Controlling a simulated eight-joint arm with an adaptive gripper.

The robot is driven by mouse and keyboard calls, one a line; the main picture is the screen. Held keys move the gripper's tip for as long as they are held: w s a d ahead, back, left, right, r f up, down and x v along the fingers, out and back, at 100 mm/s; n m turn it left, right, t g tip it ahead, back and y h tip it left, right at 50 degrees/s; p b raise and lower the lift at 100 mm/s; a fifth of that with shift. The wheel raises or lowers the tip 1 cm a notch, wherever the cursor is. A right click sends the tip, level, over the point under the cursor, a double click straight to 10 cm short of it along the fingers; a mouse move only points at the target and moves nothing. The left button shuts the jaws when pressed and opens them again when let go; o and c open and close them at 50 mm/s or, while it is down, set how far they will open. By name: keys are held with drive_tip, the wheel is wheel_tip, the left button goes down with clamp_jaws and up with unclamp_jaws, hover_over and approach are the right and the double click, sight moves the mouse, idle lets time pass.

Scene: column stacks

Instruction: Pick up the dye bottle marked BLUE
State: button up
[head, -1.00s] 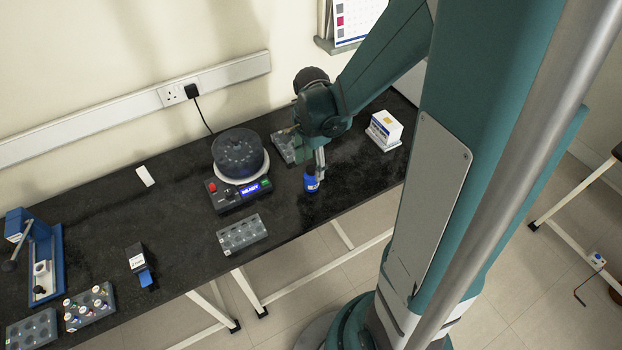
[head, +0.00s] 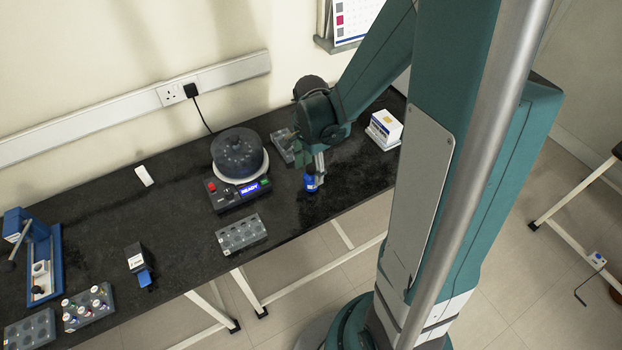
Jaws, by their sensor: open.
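A small bottle with a blue label and dark cap (head: 310,181) stands on the black bench, right of the round device. Its lettering is too small to read. My gripper (head: 318,166) points down at the bottle's top, with a finger overlapping its right side in the picture. The gripper is open. I cannot tell whether the fingers touch the bottle or sit around it, as the far finger is hidden.
A round lidded device (head: 238,156) with a lit READY panel stands left of the bottle. An empty grey rack (head: 242,234) is in front of it. A white box (head: 385,128) sits to the right. A rack of vials (head: 88,307) is at the far left.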

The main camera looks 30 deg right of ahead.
sight(311, 178)
drive_tip(key=shift+f+b, duration=0.65)
drive_tip(key=shift+f, duration=1.9)
drive_tip(key=shift+c, duration=0.6)
drive_tip(key=c, duration=0.9)
